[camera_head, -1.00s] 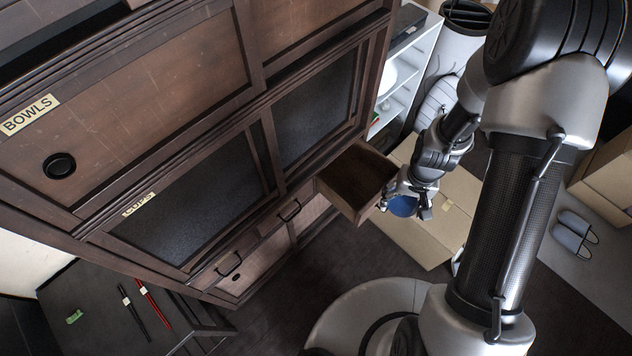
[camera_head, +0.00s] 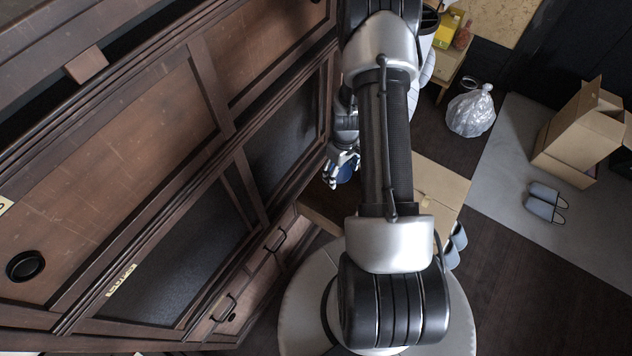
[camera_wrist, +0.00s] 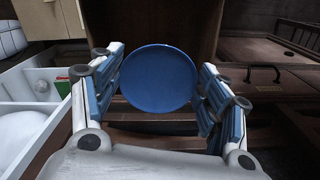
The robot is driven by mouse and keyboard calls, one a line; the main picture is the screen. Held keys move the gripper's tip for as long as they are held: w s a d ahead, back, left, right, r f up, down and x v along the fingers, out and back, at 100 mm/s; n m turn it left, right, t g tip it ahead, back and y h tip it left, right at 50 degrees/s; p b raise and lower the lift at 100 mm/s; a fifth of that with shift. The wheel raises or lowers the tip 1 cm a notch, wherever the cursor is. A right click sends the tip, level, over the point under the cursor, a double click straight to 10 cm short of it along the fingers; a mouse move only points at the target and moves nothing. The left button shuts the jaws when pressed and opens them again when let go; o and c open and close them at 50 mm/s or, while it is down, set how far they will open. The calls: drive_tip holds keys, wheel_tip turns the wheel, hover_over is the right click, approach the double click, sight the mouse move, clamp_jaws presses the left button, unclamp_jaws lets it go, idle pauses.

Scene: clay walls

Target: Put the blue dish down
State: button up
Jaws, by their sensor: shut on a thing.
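The blue dish (camera_wrist: 158,79) is held between the two fingers of my gripper (camera_wrist: 160,95) in the wrist view, its round face turned to the camera. In the head view my gripper (camera_head: 342,168) is beside the wooden cabinet's right end, and only a small part of the blue dish (camera_head: 345,174) shows; my arm hides some of that area. The gripper is shut on the dish. The dish appears to be in the air; I cannot tell whether it touches anything below.
The open drawer (camera_head: 322,208) juts from the cabinet (camera_head: 130,150) below my gripper, partly hidden by my arm. A cardboard box (camera_head: 440,190) lies behind my arm. Slippers (camera_head: 545,203), a plastic bag (camera_head: 471,110) and another box (camera_head: 580,135) are on the right. A white shelf (camera_wrist: 35,95) shows at left in the wrist view.

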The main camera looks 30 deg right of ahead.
drive_tip(key=shift+d+f, duration=0.75)
drive_tip(key=shift+f, duration=0.2)
drive_tip(key=b, duration=0.4)
hover_over(339, 202)
wheel_tip(339, 202, down, 14)
drive_tip(key=shift+d+r, duration=0.1)
drive_tip(key=shift+r, duration=0.05)
drive_tip(key=shift+f+b, duration=0.8)
drive_tip(key=shift+f, duration=1.55)
drive_tip(key=shift+f, duration=0.2)
drive_tip(key=o, duration=1.1)
drive_tip(key=shift+c, duration=0.2)
wheel_tip(339, 202, up, 12)
drive_tip(key=p, duration=0.4)
drive_tip(key=shift+r, duration=0.2)
